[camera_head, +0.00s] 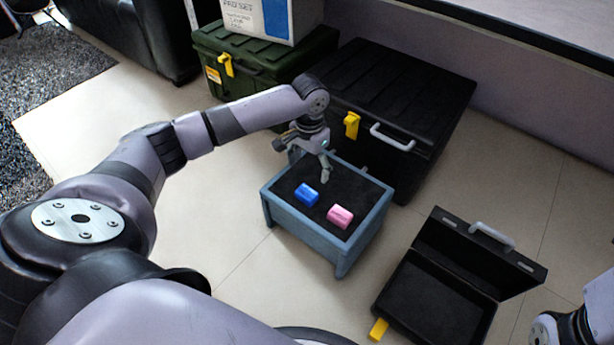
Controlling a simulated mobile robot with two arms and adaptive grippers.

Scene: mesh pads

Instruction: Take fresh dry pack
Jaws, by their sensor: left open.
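A small blue pack (307,195) and a small pink pack (340,215) lie apart on the dark top of a low blue-grey table (300,228). I cannot tell from this view which one is the fresh dry pack. My left gripper (322,171) is open, pointing down over the back of the table, behind the blue pack and apart from both packs. My right arm shows only in part at the lower right edge, and its gripper is out of the picture.
An open, empty-looking black case (432,292) lies on the floor to the right of the table. A large black chest (418,92) with a pale handle stands behind the table. A green chest (262,62) bears a white box (270,16). Pale floor is free left of the table.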

